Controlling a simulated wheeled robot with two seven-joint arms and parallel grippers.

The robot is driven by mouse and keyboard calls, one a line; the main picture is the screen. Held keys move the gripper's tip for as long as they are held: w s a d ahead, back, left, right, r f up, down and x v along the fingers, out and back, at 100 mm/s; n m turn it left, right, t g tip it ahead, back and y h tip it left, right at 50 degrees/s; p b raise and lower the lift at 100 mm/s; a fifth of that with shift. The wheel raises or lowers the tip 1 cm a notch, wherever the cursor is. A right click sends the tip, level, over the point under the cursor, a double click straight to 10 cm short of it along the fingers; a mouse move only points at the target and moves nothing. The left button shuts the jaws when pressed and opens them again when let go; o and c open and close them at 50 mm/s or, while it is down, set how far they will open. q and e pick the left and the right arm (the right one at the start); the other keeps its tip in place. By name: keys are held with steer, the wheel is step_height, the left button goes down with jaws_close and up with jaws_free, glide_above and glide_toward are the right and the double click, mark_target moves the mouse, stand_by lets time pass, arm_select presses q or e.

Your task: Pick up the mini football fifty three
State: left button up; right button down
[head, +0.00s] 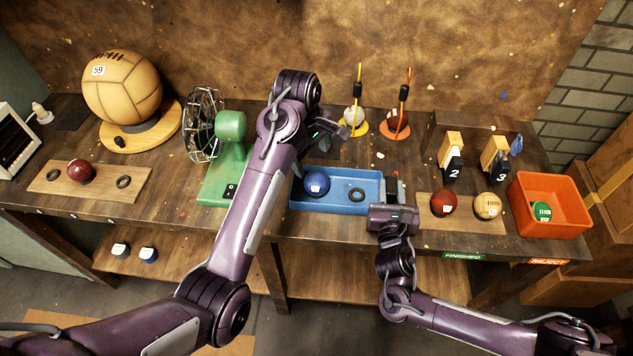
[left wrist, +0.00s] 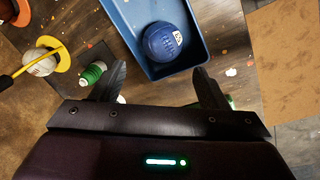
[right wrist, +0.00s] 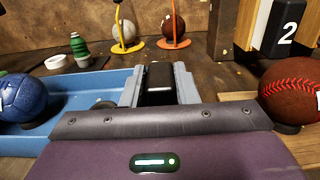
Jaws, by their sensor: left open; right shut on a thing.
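A small blue ball (head: 316,183) with a white label sits in the left part of a blue tray (head: 375,206). Its number is too small to read. In the left wrist view the blue ball (left wrist: 165,41) lies beyond the fingertips, untouched. My left gripper (head: 340,130) is open and empty, behind the tray. My right gripper (head: 393,190) is at the tray's right end, shut on a dark block (right wrist: 160,77). Other small labelled balls are a dark red one (head: 80,171), a red one (head: 443,202), a tan one (head: 488,205) and a green one (head: 541,211).
A large tan ball marked 59 (head: 122,88) stands at the back left. The green ball lies in an orange bin (head: 560,190) at right. Yellow and orange stands (head: 396,126) are behind the tray.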

mark_target(316, 176)
arm_select(q)
steer(key=f, duration=0.6)
steer(key=shift+w+d, duration=0.3)
steer(key=shift+w, duration=0.1)
steer(key=shift+w+d+f, duration=0.1)
steer(key=shift+d+f, duration=0.05)
steer(key=shift+f, duration=1.15)
steer(key=shift+w+d+f, duration=0.1)
steer(key=shift+d+f, duration=0.05)
steer(key=shift+f, duration=1.15)
steer(key=c, duration=0.6)
steer(key=shift+r, duration=0.1)
steer(key=shift+c, duration=0.9)
step_height(316, 176, up, 10)
arm_select(e)
steer(key=c, duration=1)
jaws_free()
steer(key=shift+c, duration=0.2)
steer(key=s, duration=1.2)
